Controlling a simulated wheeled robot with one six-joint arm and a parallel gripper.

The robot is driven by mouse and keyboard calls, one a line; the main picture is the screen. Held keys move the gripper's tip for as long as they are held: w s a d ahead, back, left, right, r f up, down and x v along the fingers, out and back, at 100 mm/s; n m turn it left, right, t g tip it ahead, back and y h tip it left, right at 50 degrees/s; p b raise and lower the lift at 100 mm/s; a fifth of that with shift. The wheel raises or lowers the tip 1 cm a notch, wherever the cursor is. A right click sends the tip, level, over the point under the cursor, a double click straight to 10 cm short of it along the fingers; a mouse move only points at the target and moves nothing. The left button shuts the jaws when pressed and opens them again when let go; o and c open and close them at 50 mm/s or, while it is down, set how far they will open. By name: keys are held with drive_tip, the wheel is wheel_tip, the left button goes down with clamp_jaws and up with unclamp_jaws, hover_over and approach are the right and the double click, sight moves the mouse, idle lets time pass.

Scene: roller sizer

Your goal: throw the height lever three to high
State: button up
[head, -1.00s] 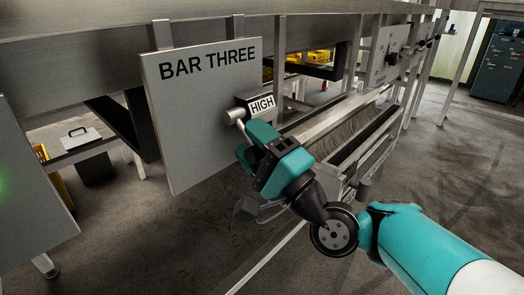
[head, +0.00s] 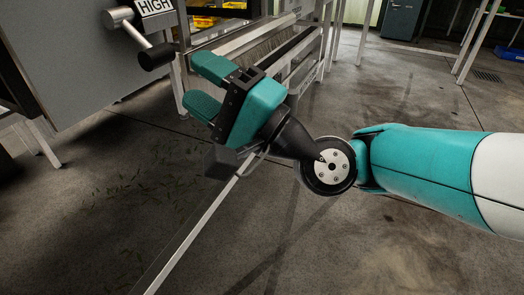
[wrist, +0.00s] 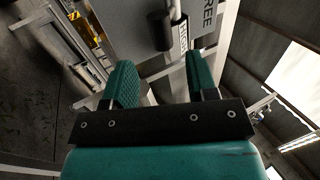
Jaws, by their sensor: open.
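The height lever (head: 137,36) is a metal rod on a round pivot at the bar three panel (head: 75,60), ending in a black knob. It slants down and to the right from the pivot, passing below the white HIGH label (head: 155,7). In the wrist view the black knob (wrist: 160,31) and the label (wrist: 183,38) lie beyond the fingertips. My gripper (head: 199,84) is open and empty, to the lower right of the knob and apart from it. Both teal fingers also show in the wrist view (wrist: 160,75). The panel's upper part is cut off in the head view.
The machine's roller or brush section (head: 265,50) with metal rails stands behind and right of my gripper. A thin metal rail (head: 195,225) runs across the lower floor. The concrete floor (head: 400,250) is open at the front and right. A dark cabinet (head: 402,18) stands far back.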

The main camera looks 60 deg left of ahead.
drive_tip(key=b+v, duration=0.8)
drive_tip(key=b, duration=0.5)
drive_tip(key=shift+d+f+b, duration=0.2)
drive_tip(key=shift+b, duration=0.15)
drive_tip(key=shift+w+r, duration=0.1)
drive_tip(key=shift+w, duration=0.1)
drive_tip(key=w+d+r+n+t+h+p, duration=0.1)
drive_tip(key=w+d+r+t+h+p, duration=0.15)
drive_tip(key=w+d+t+p, duration=0.4)
drive_tip(key=w+d+r+n+t+h+p, duration=0.1)
drive_tip(key=w+d+r+t+h+p, duration=0.2)
drive_tip(key=d+p, duration=0.55)
drive_tip(key=s+d+t+h+p, duration=0.1)
drive_tip(key=d+h+p, duration=0.2)
drive_tip(key=d, duration=0.6)
drive_tip(key=s+d+f+m+h+p, duration=0.1)
drive_tip(key=s+d+h+p, duration=0.2)
drive_tip(key=d, duration=0.6)
drive_tip(key=d+t+h+p, duration=0.1)
drive_tip(key=d+h+p, duration=0.3)
drive_tip(key=d, duration=0.6)
wheel_tip(320, 180, up, 36)
drive_tip(key=p, duration=3.5)
drive_tip(key=shift+a+f, duration=0.2)
drive_tip(key=shift+a, duration=0.15)
